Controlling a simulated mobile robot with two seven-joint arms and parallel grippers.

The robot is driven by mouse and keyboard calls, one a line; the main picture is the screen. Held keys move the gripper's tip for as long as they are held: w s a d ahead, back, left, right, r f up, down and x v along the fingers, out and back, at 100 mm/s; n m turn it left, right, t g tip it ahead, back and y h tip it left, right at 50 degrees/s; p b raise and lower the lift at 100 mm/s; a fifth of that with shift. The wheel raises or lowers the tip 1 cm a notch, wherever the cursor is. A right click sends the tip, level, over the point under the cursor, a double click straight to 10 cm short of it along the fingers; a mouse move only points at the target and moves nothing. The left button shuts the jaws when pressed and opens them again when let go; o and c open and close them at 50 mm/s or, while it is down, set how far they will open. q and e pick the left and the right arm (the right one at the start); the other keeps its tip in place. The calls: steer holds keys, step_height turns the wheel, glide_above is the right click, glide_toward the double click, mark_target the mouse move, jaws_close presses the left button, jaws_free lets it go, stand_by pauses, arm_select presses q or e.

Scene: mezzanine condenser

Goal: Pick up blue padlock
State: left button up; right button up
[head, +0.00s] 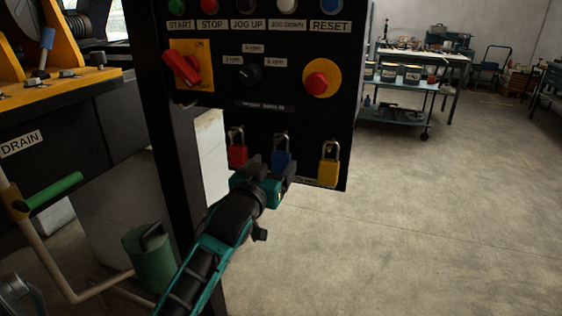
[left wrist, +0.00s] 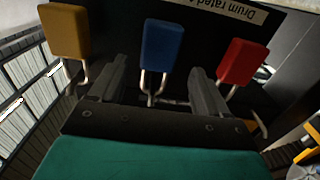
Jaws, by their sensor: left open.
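The blue padlock (head: 282,158) hangs by its shackle at the lower edge of the black control panel, between a red padlock (head: 237,150) and a yellow padlock (head: 328,168). My left gripper (head: 274,168) is just in front of the blue padlock, its fingers hiding part of it. In the left wrist view the blue padlock (left wrist: 162,46) appears upside down beyond the gap between the open fingers (left wrist: 155,88), roughly centred. The red padlock (left wrist: 238,62) and the yellow padlock (left wrist: 65,34) lie outside the fingers. I cannot tell whether the fingers touch anything. My right gripper is not in view.
The panel (head: 215,115) carries a red rotary switch (head: 182,68), a red stop button (head: 317,82) and a row of buttons above. A green-handled pipe (head: 54,192) stands at left. A cart (head: 400,95) is at the back. The floor at right is clear.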

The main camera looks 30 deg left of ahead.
mark_target(280, 154)
arm_select(q)
steer(key=x, duration=0.4)
steer(key=shift+w+d, duration=0.1)
steer(key=shift+w, duration=0.1)
steer(key=c, duration=1.1)
steer(key=shift+r, duration=0.1)
steer(key=shift+r, duration=0.6)
steer(key=v, duration=1.8)
steer(key=shift+b, duration=0.3)
steer(key=shift+r, duration=0.15)
